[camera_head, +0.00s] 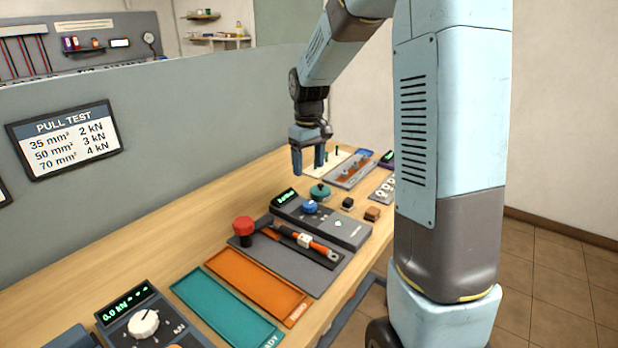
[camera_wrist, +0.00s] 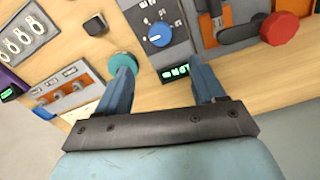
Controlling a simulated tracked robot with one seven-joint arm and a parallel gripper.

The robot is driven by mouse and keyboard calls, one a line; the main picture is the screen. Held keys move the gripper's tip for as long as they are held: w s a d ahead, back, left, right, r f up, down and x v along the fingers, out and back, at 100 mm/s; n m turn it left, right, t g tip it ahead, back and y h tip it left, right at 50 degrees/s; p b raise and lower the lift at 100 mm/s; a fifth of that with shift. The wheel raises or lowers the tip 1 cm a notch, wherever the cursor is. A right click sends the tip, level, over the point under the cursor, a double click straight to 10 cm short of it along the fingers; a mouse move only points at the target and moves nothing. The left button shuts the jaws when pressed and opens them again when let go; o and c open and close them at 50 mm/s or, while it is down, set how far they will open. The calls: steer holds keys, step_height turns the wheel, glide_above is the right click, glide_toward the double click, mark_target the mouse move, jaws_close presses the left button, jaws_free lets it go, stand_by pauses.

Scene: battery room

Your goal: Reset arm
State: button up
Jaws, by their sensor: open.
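My gripper (camera_head: 308,160) is open and empty, raised above the back part of the workbench. Its two blue fingers point down. In the wrist view my gripper (camera_wrist: 163,88) shows both fingers spread apart with nothing between them but bench top and part of a grey instrument. That grey instrument (camera_head: 345,231) has a blue knob (camera_head: 310,207) and a green lit display, and it also shows in the wrist view (camera_wrist: 172,15). A teal round object (camera_head: 319,191) lies on the bench close to the gripper; one finger partly overlaps it in the wrist view (camera_wrist: 122,62).
Orange (camera_head: 257,284) and teal (camera_head: 217,305) trays lie nearer. A grey partition (camera_head: 190,135) stands along the bench. Small blocks (camera_head: 372,214) lie at the bench's right edge.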

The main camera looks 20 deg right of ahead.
steer(key=shift+r, duration=0.75)
steer(key=s+r+m+t, duration=0.1)
steer(key=s+r+t, duration=0.1)
steer(key=s, duration=0.7)
steer(key=s+r+m+t, duration=0.1)
steer(key=s+r, duration=0.4)
steer(key=s, duration=0.5)
steer(key=s+r+m+t, duration=0.2)
steer(key=s+r, duration=0.1)
steer(key=s, duration=0.6)
steer(key=shift+s+r+t, duration=0.3)
steer(key=shift+s+r, duration=0.05)
steer(key=shift+r, duration=0.05)
steer(key=shift+d, duration=0.1)
